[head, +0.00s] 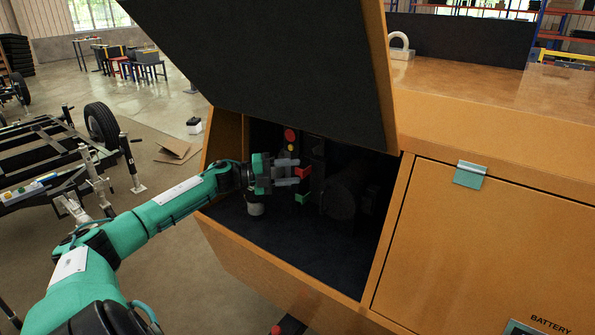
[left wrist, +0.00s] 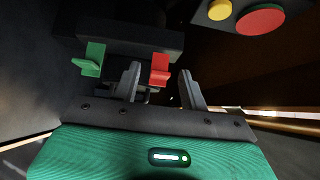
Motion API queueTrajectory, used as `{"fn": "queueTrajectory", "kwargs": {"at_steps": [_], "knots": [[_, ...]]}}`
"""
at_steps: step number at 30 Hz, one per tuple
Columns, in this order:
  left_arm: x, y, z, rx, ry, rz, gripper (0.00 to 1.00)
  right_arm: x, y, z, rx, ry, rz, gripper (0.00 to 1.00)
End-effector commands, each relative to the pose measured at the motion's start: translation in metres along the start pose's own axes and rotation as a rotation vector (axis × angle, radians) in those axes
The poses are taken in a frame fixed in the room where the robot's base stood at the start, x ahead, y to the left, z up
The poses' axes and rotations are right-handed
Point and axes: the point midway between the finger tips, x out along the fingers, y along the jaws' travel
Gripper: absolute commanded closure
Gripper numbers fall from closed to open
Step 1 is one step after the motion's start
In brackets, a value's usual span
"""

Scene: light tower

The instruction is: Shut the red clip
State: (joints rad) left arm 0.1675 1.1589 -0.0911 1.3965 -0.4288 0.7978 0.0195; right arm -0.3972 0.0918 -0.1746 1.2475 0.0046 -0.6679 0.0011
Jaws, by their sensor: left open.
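The red clip (head: 305,171) is inside the open compartment of the orange cabinet, on a dark unit. In the left wrist view the red clip (left wrist: 160,68) appears between my finger lines, beyond or at the tips. A green clip (head: 302,197) sits below it in the head view; it also shows in the left wrist view (left wrist: 91,60), left of my fingers. My left gripper (head: 298,172) is open, with its tips close to the red clip. I cannot tell whether they touch it. My right gripper is out of view.
A raised dark lid (head: 290,60) hangs over the compartment. A red button (head: 290,135) and a yellow button (head: 291,147) are above the clips. A white-topped cylinder (head: 255,209) stands under my gripper. The cabinet's side wall (head: 221,140) borders the opening on the left.

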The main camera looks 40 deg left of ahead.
Motion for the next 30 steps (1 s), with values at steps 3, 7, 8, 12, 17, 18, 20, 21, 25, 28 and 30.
{"fn": "queueTrajectory", "kwargs": {"at_steps": [3,7,8,12,17,18,20,21,25,28,30], "knots": [[0.011,-0.001,0.0,0.0,-0.001,-0.003,0.56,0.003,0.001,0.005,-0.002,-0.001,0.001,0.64],[0.018,-0.001,0.0,0.0,-0.001,-0.001,0.56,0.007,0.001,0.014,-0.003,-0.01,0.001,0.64],[0.019,-0.001,0.0,0.0,0.0,0.0,0.56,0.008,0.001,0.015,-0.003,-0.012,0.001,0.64],[0.021,0.0,0.0,0.0,0.0,0.0,0.56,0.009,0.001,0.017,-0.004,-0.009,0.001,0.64],[0.021,0.0,0.0,0.0,0.0,0.0,0.56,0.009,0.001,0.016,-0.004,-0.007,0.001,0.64],[0.021,0.0,0.0,0.0,0.0,0.0,0.56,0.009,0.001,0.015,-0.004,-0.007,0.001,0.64],[0.021,0.0,0.0,0.0,0.0,0.0,0.62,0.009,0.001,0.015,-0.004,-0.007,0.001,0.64],[0.021,0.0,0.0,0.0,0.0,0.0,0.7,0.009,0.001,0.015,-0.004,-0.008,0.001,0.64],[0.021,0.0,0.0,0.0,0.0,0.0,0.96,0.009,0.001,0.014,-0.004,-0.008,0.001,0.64],[0.021,0.0,0.0,0.0,0.0,0.0,1.0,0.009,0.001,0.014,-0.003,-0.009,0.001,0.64],[0.021,0.0,0.0,0.0,-0.001,0.001,1.0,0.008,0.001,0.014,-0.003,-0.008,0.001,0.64]]}}
